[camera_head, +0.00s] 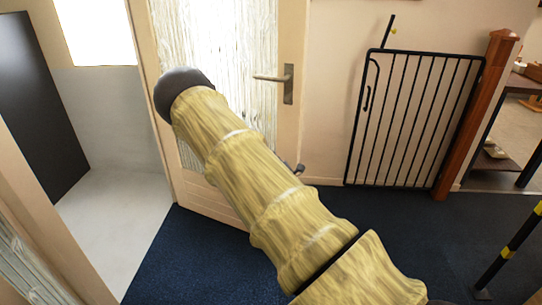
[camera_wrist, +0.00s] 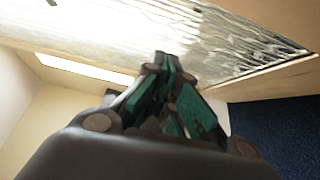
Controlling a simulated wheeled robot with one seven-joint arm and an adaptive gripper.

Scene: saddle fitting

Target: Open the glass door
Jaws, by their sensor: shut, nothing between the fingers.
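The glass door (camera_head: 285,140) has a pale wooden frame and a tall streaked glass panel. It stands swung wide of the doorway, its handle side toward the wall on the right. Its lever handle (camera_head: 272,78) is on the right stile. My arm crosses in front of the door, and its dark end is over the left part of the glass, well left of the handle. My gripper (camera_wrist: 164,62) shows in the wrist view, shut and empty, with its fingertips pointing toward the glass panel (camera_wrist: 215,45). Contact with the door cannot be told. The head view hides the fingers.
An open doorway with pale floor (camera_head: 115,225) lies left of the door. A dark panel (camera_head: 35,110) stands inside it. A black metal gate (camera_head: 410,120) and a brown post (camera_head: 475,115) are at the right. Dark blue carpet (camera_head: 185,260) covers the near floor.

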